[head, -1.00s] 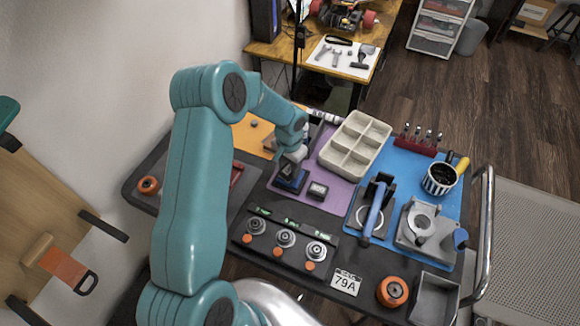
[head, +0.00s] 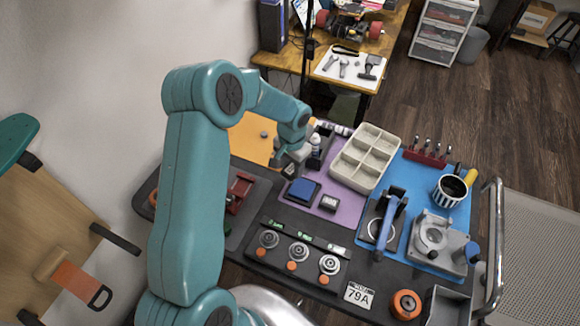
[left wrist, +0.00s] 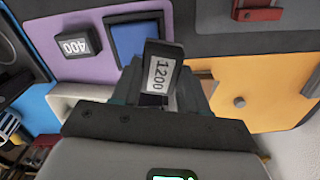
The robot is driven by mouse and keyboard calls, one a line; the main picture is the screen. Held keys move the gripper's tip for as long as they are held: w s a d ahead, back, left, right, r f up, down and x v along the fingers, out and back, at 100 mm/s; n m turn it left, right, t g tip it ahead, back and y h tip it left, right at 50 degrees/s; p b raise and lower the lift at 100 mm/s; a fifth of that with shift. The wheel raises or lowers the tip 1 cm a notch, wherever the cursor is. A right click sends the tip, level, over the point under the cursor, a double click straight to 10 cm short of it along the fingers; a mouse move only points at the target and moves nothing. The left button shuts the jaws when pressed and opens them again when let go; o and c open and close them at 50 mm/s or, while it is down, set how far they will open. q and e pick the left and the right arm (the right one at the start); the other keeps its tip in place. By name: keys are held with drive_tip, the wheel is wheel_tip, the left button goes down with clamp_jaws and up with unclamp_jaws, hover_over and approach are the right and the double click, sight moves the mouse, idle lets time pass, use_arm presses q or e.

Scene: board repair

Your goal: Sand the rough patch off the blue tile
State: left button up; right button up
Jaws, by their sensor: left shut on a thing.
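The blue tile (head: 303,191) lies on the purple mat; it also shows in the left wrist view (left wrist: 135,40), partly behind the held block. I cannot make out a rough patch on the part that shows. My left gripper (head: 289,166) is shut on a dark sanding block labelled 1200 (left wrist: 162,70), held above the mat's left edge, just up-left of the tile and apart from it. A second block labelled 400 (left wrist: 78,45) lies on the mat beside the tile; it also shows in the head view (head: 328,203). My right gripper is not in view.
A beige compartment tray (head: 364,157) stands behind and right of the tile. An orange mat (head: 252,138) lies to the left, a red fixture (head: 239,191) nearer. Clamp-like tools and a striped cup (head: 449,190) stand on the blue mat at right.

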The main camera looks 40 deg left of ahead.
use_arm(q)
drive_tip(key=r, duration=0.2)
drive_tip(key=p, duration=0.1)
drive_tip(key=shift+d+r, duration=0.25)
drive_tip(key=shift+r, duration=0.15)
drive_tip(key=shift+a, duration=0.25)
drive_tip(key=shift+d, duration=0.1)
drive_tip(key=shift+d+r, duration=0.1)
drive_tip(key=shift+s, duration=0.1)
